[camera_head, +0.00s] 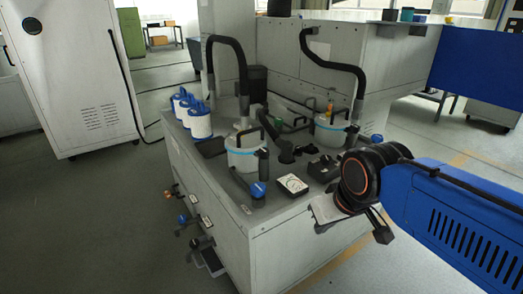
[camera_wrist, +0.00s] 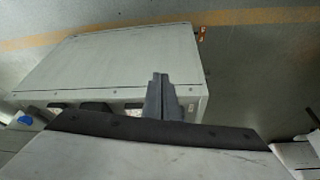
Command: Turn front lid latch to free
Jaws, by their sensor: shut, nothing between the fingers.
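On the grey cabinet (camera_head: 245,220) in the head view stand two white canisters with blue bands: a front one (camera_head: 243,156) and a rear one (camera_head: 330,130). Both have dark lid handles. A dark lever with a blue end (camera_head: 256,188) lies at the cabinet's front edge, near the front canister. I cannot tell which part is the front lid latch or how it is set. My gripper (camera_head: 323,226) is to the right of the cabinet top, apart from the canisters. In the wrist view its grey fingers (camera_wrist: 160,98) are together and empty, with the cabinet's plain panel (camera_wrist: 120,60) beyond.
Blue-topped white cylinders (camera_head: 198,121) stand at the cabinet's left. Two dark hoses arch above the top. A white box (camera_head: 292,184) and a black block (camera_head: 323,168) sit near the right edge. Knobs and levers (camera_head: 190,220) project from the front face. Open floor lies left.

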